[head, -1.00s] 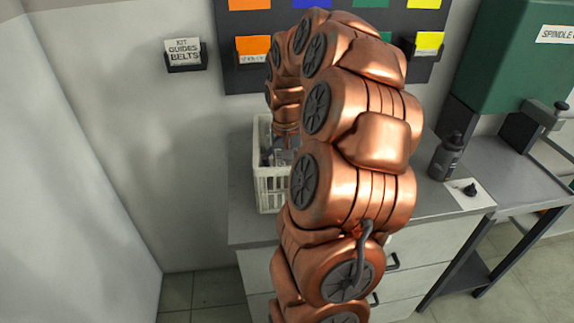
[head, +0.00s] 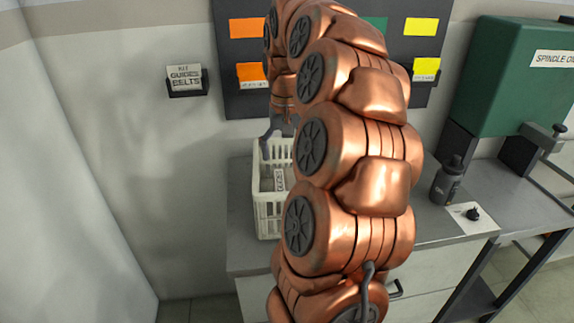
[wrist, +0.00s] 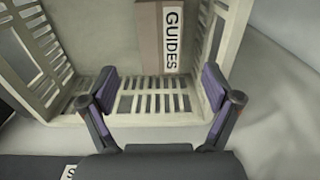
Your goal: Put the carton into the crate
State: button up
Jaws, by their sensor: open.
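The carton (wrist: 149,38), brown with a white label reading GUIDES, lies inside the white slatted crate (wrist: 135,118) in the wrist view, against its floor. In the head view the crate (head: 268,213) stands on the grey counter, partly hidden by my arm, and the carton's label (head: 279,180) shows inside it. My gripper (wrist: 157,80) is open and empty, its two fingers apart above the crate with the carton beyond them. In the head view my gripper (head: 279,128) is above the crate's back part, partly hidden by my arm.
A dark bottle (head: 447,180) and a white card (head: 470,219) with a small black part are on the counter (head: 243,238) to the right. A green machine (head: 515,80) stands at the far right. A labelled holder (head: 187,82) is on the wall behind.

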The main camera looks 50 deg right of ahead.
jog(key=shift+r, duration=0.55)
dwell(0.4)
